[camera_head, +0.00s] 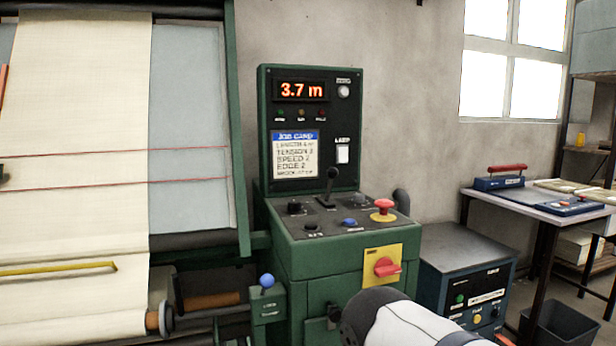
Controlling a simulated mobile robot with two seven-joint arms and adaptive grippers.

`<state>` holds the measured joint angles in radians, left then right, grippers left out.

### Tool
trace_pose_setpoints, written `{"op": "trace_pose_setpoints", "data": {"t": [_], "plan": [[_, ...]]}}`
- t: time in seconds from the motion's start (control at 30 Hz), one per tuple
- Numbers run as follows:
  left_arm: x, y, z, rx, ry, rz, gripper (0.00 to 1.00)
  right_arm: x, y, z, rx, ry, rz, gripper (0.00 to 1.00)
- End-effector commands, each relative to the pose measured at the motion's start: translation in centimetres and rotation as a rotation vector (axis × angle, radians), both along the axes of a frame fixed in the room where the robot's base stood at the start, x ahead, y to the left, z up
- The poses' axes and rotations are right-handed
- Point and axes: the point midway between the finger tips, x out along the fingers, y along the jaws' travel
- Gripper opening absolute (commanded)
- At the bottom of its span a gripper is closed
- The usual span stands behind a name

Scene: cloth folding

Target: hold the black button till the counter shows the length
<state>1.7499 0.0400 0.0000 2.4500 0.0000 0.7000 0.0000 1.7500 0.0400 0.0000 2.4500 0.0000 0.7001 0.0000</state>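The counter (302,90) on the green control cabinet shows 3.7 m in lit orange-red digits. The job card (296,156) below it has a length line that seems to read 4 m, though the print is blurred. On the sloping panel, a low black button (312,227) sits at the front left, beside a blue button (349,222). A black knob (294,207) is behind it. No gripper touches the panel in this view. A white and grey link of my arm shows at the bottom; neither gripper is visible.
A black lever (329,186) stands at the back of the panel. A red mushroom button (383,207) is at its right. A red switch on a yellow plate (387,266) is on the front. Cream cloth (75,130) hangs at left. A blue box (468,280) stands at right.

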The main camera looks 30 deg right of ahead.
Motion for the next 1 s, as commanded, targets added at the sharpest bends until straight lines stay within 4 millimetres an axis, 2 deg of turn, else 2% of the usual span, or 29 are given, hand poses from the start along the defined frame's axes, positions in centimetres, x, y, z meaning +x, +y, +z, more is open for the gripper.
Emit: {"op": "trace_pose_setpoints", "data": {"t": [0.47, 0.63, 0.67, 1.0], "plan": [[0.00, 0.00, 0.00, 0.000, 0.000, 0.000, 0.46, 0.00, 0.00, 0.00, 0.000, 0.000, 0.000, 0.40], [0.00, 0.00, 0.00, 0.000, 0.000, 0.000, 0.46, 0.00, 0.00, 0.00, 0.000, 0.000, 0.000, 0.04], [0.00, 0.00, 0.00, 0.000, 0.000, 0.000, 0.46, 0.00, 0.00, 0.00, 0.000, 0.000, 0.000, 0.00], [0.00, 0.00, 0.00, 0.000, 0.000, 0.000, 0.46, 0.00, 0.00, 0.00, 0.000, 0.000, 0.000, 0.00]]}}
